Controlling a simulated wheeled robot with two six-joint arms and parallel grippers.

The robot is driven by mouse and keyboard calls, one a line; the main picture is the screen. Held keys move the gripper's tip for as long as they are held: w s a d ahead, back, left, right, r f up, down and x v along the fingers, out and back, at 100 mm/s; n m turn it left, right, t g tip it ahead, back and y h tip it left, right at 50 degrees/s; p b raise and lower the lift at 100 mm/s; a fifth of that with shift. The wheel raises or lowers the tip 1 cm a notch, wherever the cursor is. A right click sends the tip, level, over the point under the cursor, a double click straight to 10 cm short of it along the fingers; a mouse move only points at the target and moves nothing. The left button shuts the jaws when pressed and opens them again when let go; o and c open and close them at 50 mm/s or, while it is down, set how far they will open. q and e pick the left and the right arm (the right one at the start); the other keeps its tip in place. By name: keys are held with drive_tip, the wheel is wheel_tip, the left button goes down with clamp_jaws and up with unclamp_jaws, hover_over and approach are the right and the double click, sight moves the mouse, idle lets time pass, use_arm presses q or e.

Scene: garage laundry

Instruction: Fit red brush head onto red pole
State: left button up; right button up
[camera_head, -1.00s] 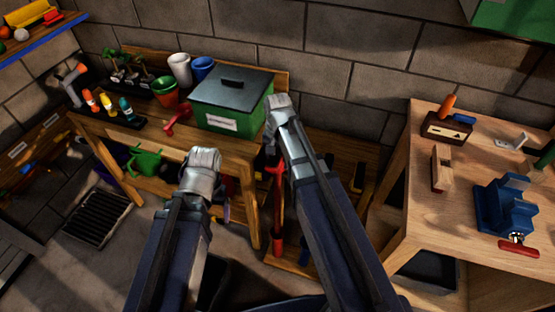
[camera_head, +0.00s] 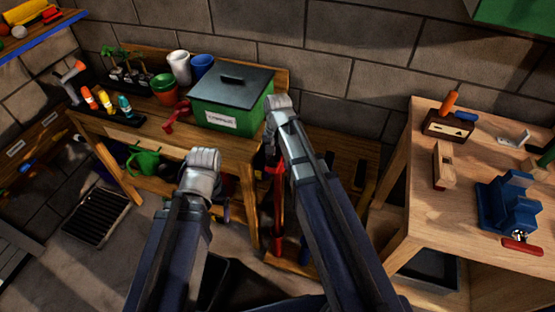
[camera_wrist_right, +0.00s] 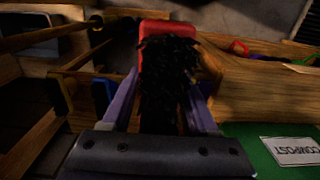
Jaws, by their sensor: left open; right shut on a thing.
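The red brush head (camera_wrist_right: 157,38), with black bristles, sits between the purple fingers of my right gripper (camera_wrist_right: 165,95) in the right wrist view. That gripper is shut on it; in the head view its fingers are mostly hidden behind my right arm. A red pole (camera_head: 278,205) stands upright below my right wrist in the head view, its top partly hidden by the arm. My left gripper (camera_head: 222,207) is open, left of the red pole and in front of the bench. Its fingers are mostly covered by my left arm.
A green compost box (camera_head: 232,115) stands on the wooden bench, beside pots, cups and a red tool (camera_head: 176,117). A workbench (camera_head: 425,200) with a blue vise (camera_head: 505,205) is at the right. A green watering can (camera_head: 145,160) sits under the left bench.

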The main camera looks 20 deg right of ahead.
drive_tip(key=shift+f+b, duration=0.8)
drive_tip(key=shift+f, duration=0.05)
drive_tip(key=o, duration=1.5)
drive_tip(key=shift+r, duration=0.15)
wheel_tip(320, 180, up, 8)
drive_tip(key=p, duration=0.8)
drive_tip(key=shift+f, duration=0.2)
drive_tip(key=shift+f, duration=0.2)
wheel_tip(320, 180, down, 8)
drive_tip(key=b, duration=0.8)
drive_tip(key=shift+r, duration=0.4)
drive_tip(key=shift+s, duration=0.15)
